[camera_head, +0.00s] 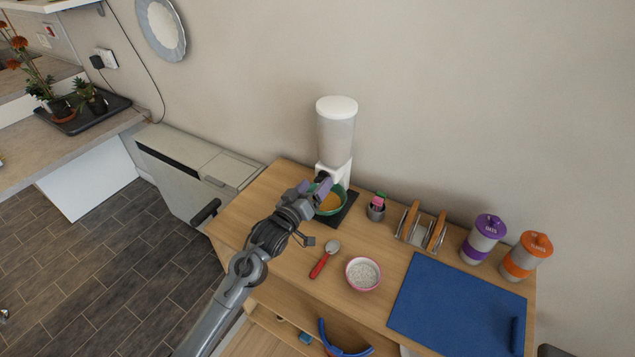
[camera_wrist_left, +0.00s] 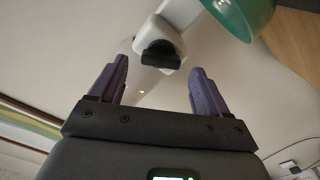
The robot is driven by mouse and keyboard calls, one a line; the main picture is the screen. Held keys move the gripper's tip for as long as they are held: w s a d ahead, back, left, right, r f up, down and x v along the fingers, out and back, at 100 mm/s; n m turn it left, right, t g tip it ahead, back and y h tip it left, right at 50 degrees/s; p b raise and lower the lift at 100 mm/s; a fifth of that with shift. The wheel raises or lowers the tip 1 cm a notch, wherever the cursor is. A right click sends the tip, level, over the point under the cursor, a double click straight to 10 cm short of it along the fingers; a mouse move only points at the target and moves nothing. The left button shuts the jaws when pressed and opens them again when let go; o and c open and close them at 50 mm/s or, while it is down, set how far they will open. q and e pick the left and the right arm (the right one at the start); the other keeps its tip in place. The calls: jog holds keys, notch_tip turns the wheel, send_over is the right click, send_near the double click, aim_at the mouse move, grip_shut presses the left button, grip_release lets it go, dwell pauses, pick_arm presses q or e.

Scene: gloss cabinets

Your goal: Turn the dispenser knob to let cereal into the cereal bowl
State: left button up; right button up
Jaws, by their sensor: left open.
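The cereal dispenser (camera_head: 336,135) stands upright at the back of the wooden counter, with a white lid and a white base. Its black knob (camera_wrist_left: 161,54) shows in the left wrist view, beyond and between my fingertips, with a gap around it. The green cereal bowl (camera_head: 340,202) sits under the dispenser, with orange-yellow contents, partly hidden by my gripper. It also shows at the top right of the left wrist view (camera_wrist_left: 243,14). My left gripper (camera_head: 323,185) is open and empty in front of the knob. In the left wrist view its purple fingers (camera_wrist_left: 156,80) are spread apart.
Right of the bowl stand a small grey cup (camera_head: 376,212), a toast rack (camera_head: 419,231), a purple-lidded jar (camera_head: 484,241) and an orange-lidded jar (camera_head: 526,257). A red-handled spoon (camera_head: 321,263), a pink bowl (camera_head: 362,274) and a blue mat (camera_head: 455,305) lie in front.

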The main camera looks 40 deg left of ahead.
aim_at(322, 179)
pick_arm(q)
jog(key=shift+w+a, duration=0.15)
jog(key=shift+w, duration=1)
jog(key=c, duration=1)
jog(key=shift+c, duration=0.2)
